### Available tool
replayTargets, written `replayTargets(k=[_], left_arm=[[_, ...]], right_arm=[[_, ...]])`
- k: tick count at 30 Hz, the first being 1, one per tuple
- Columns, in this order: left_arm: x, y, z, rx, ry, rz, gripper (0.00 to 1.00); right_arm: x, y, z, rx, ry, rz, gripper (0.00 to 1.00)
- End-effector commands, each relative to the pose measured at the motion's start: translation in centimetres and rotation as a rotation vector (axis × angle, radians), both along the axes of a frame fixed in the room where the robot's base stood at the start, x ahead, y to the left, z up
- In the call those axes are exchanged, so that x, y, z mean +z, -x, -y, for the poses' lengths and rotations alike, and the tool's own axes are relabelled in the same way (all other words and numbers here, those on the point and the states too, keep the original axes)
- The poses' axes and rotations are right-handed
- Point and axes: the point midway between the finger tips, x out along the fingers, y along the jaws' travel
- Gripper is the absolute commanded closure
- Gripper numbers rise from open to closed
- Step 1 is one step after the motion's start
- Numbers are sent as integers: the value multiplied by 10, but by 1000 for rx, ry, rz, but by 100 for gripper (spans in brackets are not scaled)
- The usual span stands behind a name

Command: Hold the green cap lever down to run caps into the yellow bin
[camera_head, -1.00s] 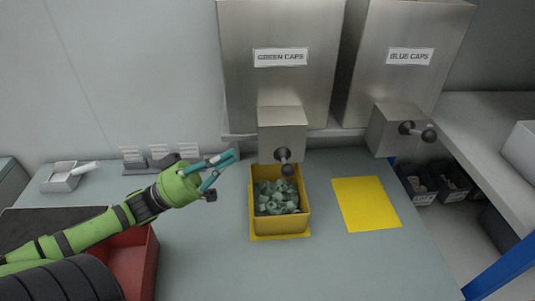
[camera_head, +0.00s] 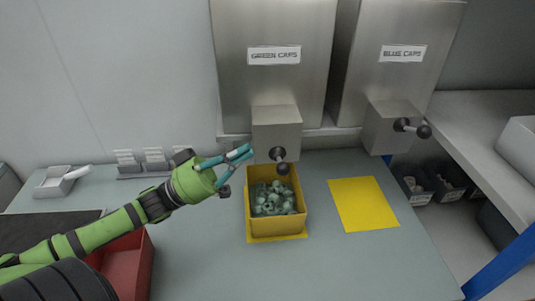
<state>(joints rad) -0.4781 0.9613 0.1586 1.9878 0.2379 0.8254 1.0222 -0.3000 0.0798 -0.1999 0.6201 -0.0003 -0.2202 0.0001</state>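The green caps dispenser (camera_head: 270,95) has a metal outlet box (camera_head: 277,125) with a dark lever (camera_head: 282,167) on its front. The lever's ball end hangs low, slightly right of its hub. The yellow bin (camera_head: 276,225) stands below the outlet, well filled with pale green caps (camera_head: 273,199). My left gripper (camera_head: 250,152) is just left of the outlet box and lever. Its teal fingers come together at the tips and appear shut, with nothing seen between them. I see no contact with the lever. My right gripper is out of view.
The blue caps dispenser (camera_head: 403,90) stands at right, its lever (camera_head: 413,128) pointing right. A bare yellow mat (camera_head: 364,204) lies right of the bin. A red bin (camera_head: 125,268) is beneath my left arm. A small white tray (camera_head: 58,186) and card holders (camera_head: 143,162) are at the back left.

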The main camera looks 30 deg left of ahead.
Motion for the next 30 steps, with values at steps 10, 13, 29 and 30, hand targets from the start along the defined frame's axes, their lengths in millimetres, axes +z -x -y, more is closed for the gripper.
replayTargets(k=[10,13,29,30], left_arm=[[16,-32,36,2,3,-5,100],[2,-31,40,2,2,-3,100],[-13,-29,44,-1,0,0,100],[-13,-29,44,0,-1,1,100]], right_arm=[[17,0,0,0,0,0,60],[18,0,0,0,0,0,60],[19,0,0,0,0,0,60],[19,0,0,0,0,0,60]])
